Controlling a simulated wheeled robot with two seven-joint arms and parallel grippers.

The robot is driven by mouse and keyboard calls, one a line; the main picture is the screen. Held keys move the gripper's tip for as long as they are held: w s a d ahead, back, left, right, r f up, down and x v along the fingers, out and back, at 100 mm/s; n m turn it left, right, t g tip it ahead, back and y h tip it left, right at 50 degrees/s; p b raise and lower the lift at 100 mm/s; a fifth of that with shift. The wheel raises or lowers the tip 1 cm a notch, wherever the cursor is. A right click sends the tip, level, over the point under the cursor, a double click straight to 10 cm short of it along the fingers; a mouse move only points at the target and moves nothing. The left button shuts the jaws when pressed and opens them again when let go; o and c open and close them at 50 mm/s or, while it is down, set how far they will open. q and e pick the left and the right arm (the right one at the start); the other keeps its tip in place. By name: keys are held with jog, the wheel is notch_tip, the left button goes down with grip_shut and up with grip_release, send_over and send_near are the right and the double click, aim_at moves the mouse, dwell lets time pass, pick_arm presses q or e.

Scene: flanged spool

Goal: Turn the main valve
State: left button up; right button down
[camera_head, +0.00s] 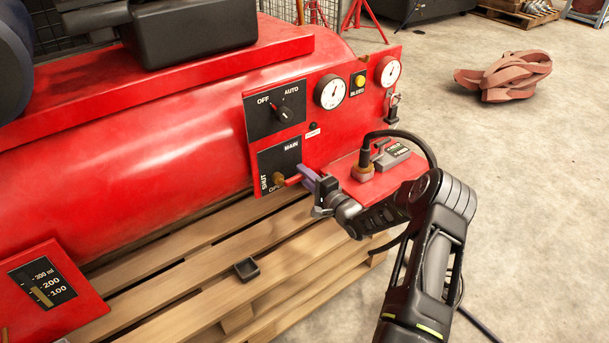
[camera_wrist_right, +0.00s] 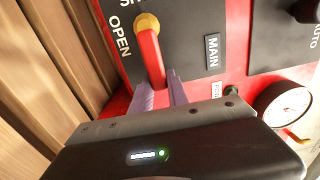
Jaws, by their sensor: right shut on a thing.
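The main valve is a red lever (camera_wrist_right: 151,60) on a brass hub (camera_wrist_right: 147,22), mounted on a black plate (camera_head: 279,157) marked MAIN, SHUT and OPEN. In the head view the lever (camera_head: 293,180) sticks out to the right from the hub, pointing at neither SHUT on the left nor OPEN below. My right gripper (camera_head: 310,179) reaches it from the right. In the right wrist view its two purple-grey fingers (camera_wrist_right: 161,90) are on either side of the lever's free end, shut on it. My left gripper is not in view.
Above the plate is an OFF/AUTO knob (camera_head: 282,112), with gauges (camera_head: 331,91) to its right. A small black tray (camera_head: 246,269) sits on the wooden pallet (camera_head: 205,268).

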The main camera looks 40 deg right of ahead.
jog(key=shift+f, duration=0.1)
jog(key=c, duration=1.3)
grip_release()
jog(key=shift+s, duration=0.1)
jog(key=shift+s+a+p, duration=0.1)
jog(key=shift+s+p, duration=0.9)
jog(key=shift+s, duration=2.85)
